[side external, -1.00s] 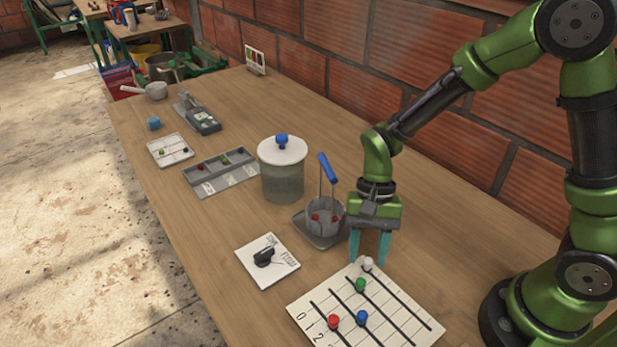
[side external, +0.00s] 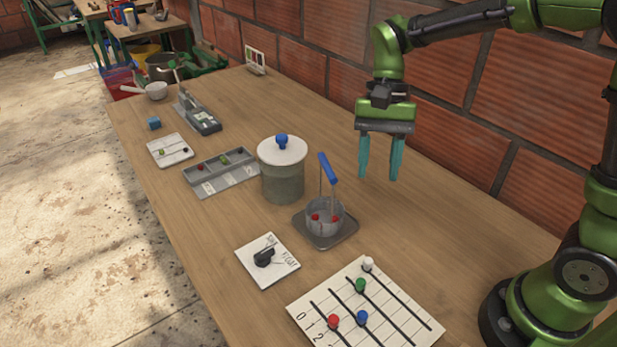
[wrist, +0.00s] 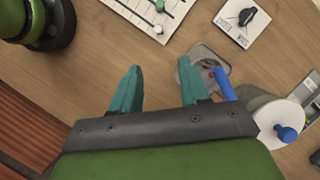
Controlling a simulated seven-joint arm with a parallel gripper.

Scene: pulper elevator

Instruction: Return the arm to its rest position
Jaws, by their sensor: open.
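My gripper (side external: 379,176) hangs above the table behind the small basket, fingers pointing down. Its two teal fingers are apart with nothing between them. The wrist view also shows my gripper (wrist: 158,85) open and empty over bare wood. The grey basket (side external: 325,218) with a blue handle (side external: 327,168) stands on a dark square tray (side external: 342,238) and holds red pieces. In the wrist view, the tray (wrist: 222,70) lies beyond the right finger, partly hidden by it.
A lidded jar (side external: 282,178) stands left of the basket. A white dial card (side external: 267,262) and a pegged board (side external: 390,318) lie in front. A sectioned tray (side external: 222,176), a small card (side external: 170,151) and a blue cube (side external: 154,123) lie farther left. A brick wall (side external: 480,110) bounds the back.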

